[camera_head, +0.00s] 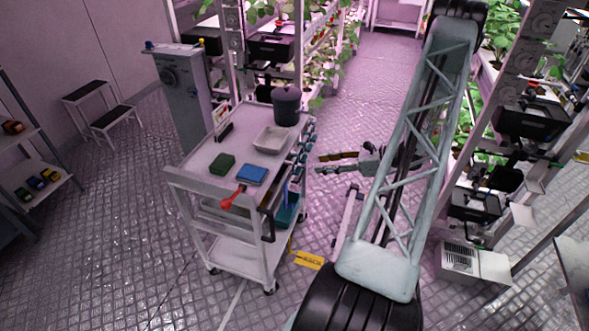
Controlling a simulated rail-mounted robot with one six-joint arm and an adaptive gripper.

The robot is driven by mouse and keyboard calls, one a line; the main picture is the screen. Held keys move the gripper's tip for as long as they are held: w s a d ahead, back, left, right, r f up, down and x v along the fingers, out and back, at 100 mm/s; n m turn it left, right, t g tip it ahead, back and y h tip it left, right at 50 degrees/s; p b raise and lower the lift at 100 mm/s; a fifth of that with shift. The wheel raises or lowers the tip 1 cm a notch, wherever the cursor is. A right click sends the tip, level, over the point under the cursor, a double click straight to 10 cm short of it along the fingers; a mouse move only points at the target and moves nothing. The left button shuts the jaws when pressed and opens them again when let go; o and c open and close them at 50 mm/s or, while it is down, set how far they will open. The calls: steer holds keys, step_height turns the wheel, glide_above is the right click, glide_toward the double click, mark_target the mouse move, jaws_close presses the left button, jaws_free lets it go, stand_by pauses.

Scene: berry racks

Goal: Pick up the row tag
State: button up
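A yellow tag (309,260) with dark marks, which looks like the row tag, appears to lie on the floor just right of the cart's lower end. Its print is too small to read. My gripper (318,163) is right of the cart, farther back than the tag and apart from it. Its two fingers point left with a gap between them, and nothing shows in the gap. My arm's lattice link covers part of the floor right of the tag.
Plant racks stand behind and right. A grey-white box (460,262) stands right. Open floor lies front left.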

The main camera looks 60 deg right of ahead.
steer(key=shift+s+d+f, duration=0.25)
steer(key=shift+f, duration=0.1)
steer(key=shift+w, duration=0.1)
glide_toward(296, 167)
steer(key=shift+b+x, duration=0.4)
steer(key=shift+x, duration=2.1)
steer(key=shift+a+f, duration=0.1)
steer(key=shift+a, duration=0.05)
steer(key=shift+b+x, duration=0.35)
steer(key=shift+x, duration=2.2)
steer(key=c, duration=0.5)
